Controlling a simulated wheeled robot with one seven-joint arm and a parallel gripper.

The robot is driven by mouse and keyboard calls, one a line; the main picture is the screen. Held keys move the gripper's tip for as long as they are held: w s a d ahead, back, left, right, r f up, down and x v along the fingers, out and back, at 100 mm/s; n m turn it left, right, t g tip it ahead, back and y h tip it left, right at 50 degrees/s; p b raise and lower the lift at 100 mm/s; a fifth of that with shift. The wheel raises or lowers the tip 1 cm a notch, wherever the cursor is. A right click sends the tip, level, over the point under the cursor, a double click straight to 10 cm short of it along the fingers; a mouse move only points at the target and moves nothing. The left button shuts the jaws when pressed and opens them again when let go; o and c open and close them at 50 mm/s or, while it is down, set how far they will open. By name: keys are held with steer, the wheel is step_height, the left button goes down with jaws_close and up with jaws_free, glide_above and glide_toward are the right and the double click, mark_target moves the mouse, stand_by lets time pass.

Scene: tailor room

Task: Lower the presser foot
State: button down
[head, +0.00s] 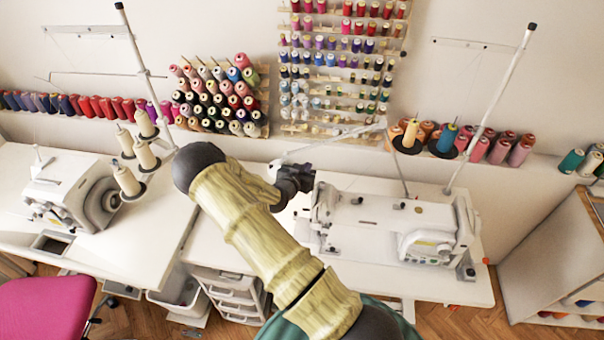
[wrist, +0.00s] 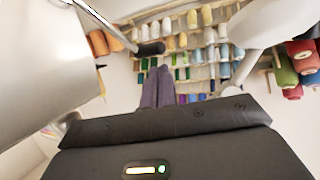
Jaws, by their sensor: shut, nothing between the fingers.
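The white sewing machine (head: 390,222) stands on the right-hand table in the head view. My gripper (head: 306,178) is beside its left end, at about the height of its top. In the wrist view my gripper's two dark fingers (wrist: 157,86) are together and empty, pointing away from the camera. A metal rod with a black tip (wrist: 150,48) reaches in from the upper left, just above the fingertips in the picture; it may be the presser foot lever, and I cannot tell whether they touch. A white machine part (wrist: 40,70) fills the left. The presser foot itself is not visible.
A second white machine (head: 75,190) stands on the left table. Thread cones (head: 128,180) stand beside it. A thread stand pole (head: 492,105) rises behind the right machine. A thread rack (head: 340,70) hangs on the wall. A pink chair (head: 45,308) is at lower left.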

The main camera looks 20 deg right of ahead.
steer(key=shift+w+d, duration=0.15)
